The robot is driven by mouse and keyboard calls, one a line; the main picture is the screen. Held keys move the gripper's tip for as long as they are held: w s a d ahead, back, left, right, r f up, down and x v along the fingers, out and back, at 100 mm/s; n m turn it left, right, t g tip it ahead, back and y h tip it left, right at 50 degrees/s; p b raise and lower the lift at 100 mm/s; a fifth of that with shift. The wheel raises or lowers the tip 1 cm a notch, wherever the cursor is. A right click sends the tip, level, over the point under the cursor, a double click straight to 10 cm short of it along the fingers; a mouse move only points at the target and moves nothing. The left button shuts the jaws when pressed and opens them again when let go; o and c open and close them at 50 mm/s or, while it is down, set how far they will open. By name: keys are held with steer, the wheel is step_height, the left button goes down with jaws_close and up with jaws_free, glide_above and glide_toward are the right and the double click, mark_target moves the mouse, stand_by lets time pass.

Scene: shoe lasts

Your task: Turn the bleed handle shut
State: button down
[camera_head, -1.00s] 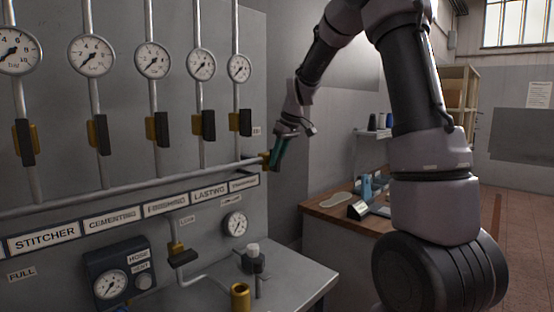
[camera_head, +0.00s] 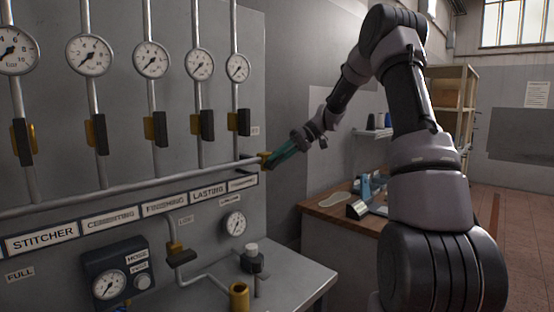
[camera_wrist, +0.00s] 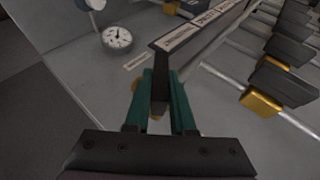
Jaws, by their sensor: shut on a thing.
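The bleed valve's brass body (camera_head: 265,159) sits at the right end of the horizontal pipe in the head view. Its dark bar handle (camera_wrist: 160,85) stands between my green fingers in the wrist view. My gripper (camera_head: 274,158) is shut on the handle, with one finger on each side of it, and it reaches in from the right. The gripper also shows in the wrist view (camera_wrist: 160,82). In the head view the fingers hide the handle, so its exact angle is hard to tell there.
Several gauges and dark-handled valves (camera_head: 207,125) line the panel left of my gripper. A pressure gauge (camera_head: 235,223) and a metal bench (camera_head: 300,280) lie below. A wooden table (camera_head: 322,205) with tools stands to the right.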

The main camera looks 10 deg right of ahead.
steer(key=y, duration=0.1)
steer(key=m+g+y, duration=0.1)
steer(key=y, duration=0.1)
steer(key=shift+w+d+f, duration=0.1)
steer(key=shift+d+f, duration=0.05)
steer(key=shift+f, duration=0.05)
steer(key=shift+f+m+g+y, duration=0.15)
steer(key=shift+m+g+y, duration=0.45)
steer(key=shift+y, duration=1.1)
steer(key=c, duration=0.8)
jaws_free()
steer(key=shift+o, duration=0.2)
steer(key=w+d, duration=0.2)
steer(key=d, duration=0.8)
steer(key=shift+d, duration=0.3)
steer(key=shift+f, duration=0.1)
